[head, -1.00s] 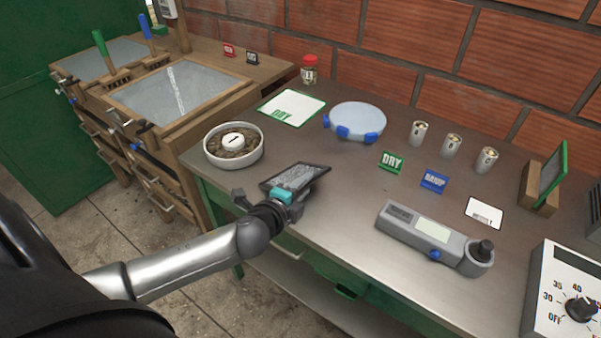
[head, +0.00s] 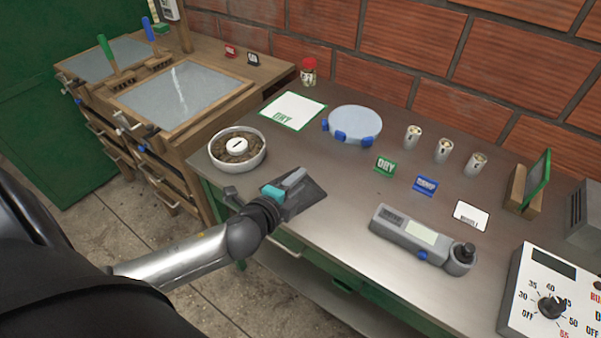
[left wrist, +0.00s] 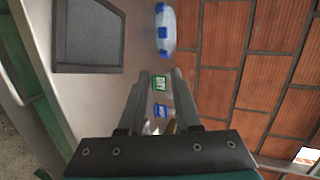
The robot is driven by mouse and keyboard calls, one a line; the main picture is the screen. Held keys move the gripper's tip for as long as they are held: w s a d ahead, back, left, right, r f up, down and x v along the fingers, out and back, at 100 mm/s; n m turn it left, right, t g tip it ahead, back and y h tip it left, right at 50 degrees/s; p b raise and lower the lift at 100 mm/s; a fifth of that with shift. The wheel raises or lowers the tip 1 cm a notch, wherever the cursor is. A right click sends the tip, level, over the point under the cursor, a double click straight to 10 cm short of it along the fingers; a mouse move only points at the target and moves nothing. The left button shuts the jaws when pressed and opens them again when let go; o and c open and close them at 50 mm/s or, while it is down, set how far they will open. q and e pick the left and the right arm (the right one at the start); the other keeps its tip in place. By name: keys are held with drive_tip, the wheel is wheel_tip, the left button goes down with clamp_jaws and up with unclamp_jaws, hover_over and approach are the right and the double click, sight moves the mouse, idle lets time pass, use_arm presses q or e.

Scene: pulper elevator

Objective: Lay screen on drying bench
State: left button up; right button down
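A dark rectangular framed screen (head: 309,202) lies near the front edge of the steel bench (head: 345,185). In the left wrist view the screen (left wrist: 88,37) shows a grey panel in a dark frame, to the left of the fingers. My left gripper (head: 288,187) is beside and partly over the screen in the head view and hides part of it. In the left wrist view its two fingers (left wrist: 163,78) stand apart with nothing held between them. Whether the screen's whole underside touches the bench cannot be told. My right gripper is not in view.
A bowl (head: 237,148), a DRY card (head: 293,110) and a round blue-clipped disc (head: 353,125) stand behind. DRY (head: 385,165) and blue (head: 426,185) signs and a grey meter (head: 422,238) are to the right. The bench between screen and meter is clear.

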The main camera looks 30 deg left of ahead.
use_arm(q)
drive_tip(key=shift+s+r, duration=0.15)
drive_tip(key=shift+r, duration=0.1)
drive_tip(key=s+d+f+n+g, duration=0.1)
drive_tip(key=s+d+n+g, duration=0.2)
drive_tip(key=s+n, duration=0.3)
drive_tip(key=s+d+f+n+g+h, duration=0.1)
drive_tip(key=s+d+n+g, duration=0.25)
drive_tip(key=s, duration=0.45)
drive_tip(key=s+d+f+n+g, duration=0.1)
drive_tip(key=s+d+n+g, duration=0.25)
drive_tip(key=s+n, duration=0.3)
wheel_tip(320, 180, down, 27)
drive_tip(key=s+a+m+g+b, duration=0.1)
drive_tip(key=s+g+b, duration=0.1)
drive_tip(key=b, duration=0.3)
drive_tip(key=s+a+f+b, duration=0.2)
drive_tip(key=s+f+b, duration=0.1)
drive_tip(key=s+f, duration=1.2)
drive_tip(key=shift+s+a+f+g, duration=0.15)
drive_tip(key=shift+a+f+g, duration=0.25)
drive_tip(key=shift+f, duration=0.3)
